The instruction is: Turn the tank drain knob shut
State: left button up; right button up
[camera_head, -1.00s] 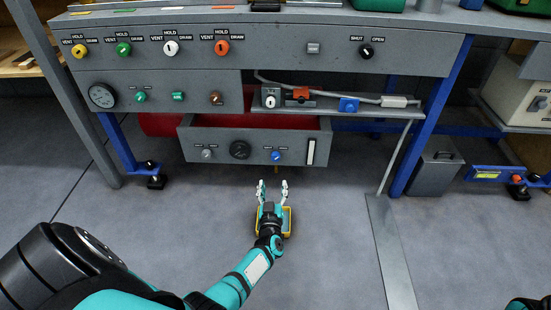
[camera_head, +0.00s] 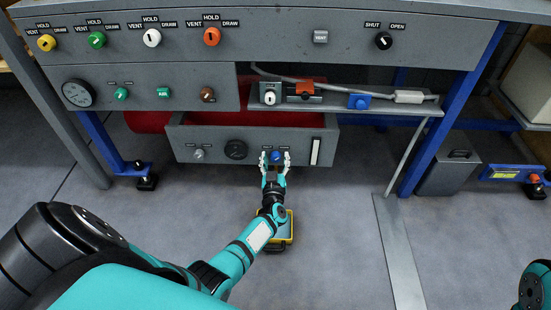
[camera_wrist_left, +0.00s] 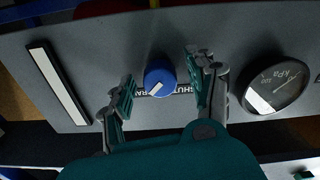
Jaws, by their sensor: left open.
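The blue drain knob (camera_head: 277,156) sits on the grey lower front panel (camera_head: 213,146), between the black gauge and a white vertical strip. In the left wrist view the knob (camera_wrist_left: 160,82) shows a white pointer line slanting to its lower left. A label beside it is partly hidden; the letters "SHU" and "RA" show. My left gripper (camera_head: 275,160) is open, with its fingers on either side of the knob. In the left wrist view the left gripper's fingers (camera_wrist_left: 161,92) stand apart from the knob, with gaps on both sides. My right gripper is not in view.
A dark gauge (camera_head: 236,149) and a grey knob (camera_head: 198,153) share the panel. Above it, a shelf (camera_head: 355,107) carries an orange part (camera_head: 305,88) and a blue part (camera_head: 358,101). A yellow-edged box (camera_head: 287,227) stands on the floor under my left arm.

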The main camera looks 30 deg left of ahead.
pick_arm(q)
jog(key=c, duration=1.1)
jog(key=shift+c, duration=0.2)
